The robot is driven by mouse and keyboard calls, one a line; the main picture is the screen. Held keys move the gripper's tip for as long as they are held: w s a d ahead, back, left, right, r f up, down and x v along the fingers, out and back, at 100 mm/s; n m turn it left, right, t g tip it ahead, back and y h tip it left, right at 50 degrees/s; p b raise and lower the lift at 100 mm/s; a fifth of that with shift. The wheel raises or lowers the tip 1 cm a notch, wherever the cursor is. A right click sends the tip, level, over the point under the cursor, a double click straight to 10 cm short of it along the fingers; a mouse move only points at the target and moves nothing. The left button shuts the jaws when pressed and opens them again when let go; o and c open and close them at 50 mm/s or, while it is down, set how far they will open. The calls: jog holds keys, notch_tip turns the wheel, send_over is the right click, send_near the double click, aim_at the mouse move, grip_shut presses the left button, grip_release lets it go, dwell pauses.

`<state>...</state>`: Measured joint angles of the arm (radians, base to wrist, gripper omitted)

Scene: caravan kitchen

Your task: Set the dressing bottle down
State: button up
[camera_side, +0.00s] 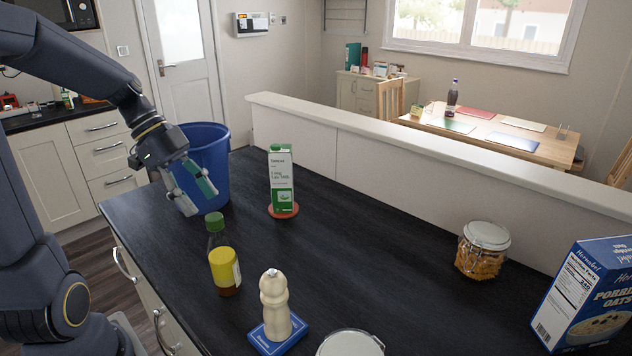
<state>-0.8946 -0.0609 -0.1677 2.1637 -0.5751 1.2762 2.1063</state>
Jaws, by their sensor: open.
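The dressing bottle (223,262) has a green cap, a yellow label and dark contents. It stands upright on the dark worktop (350,255), near the left edge. My gripper (197,203) is open and empty. In the picture it is up and to the left of the bottle, in front of the blue bucket, apart from the bottle. Nothing is between its fingers.
A blue bucket (208,150) stands behind my gripper. A milk carton (281,178) stands on a reddish coaster (284,211). A jar (481,258) and oats box (587,297) are at right. The middle is clear.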

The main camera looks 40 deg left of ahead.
jog(key=s+d+r+n+t+y, duration=0.2)
jog(key=s+d+n+y, duration=0.3)
jog(key=n, duration=0.8)
jog(key=d, duration=0.2)
jog(key=shift+s+d+r+t+y, duration=0.25)
jog(key=shift+s+d+t+y, duration=0.15)
dwell(0.5)
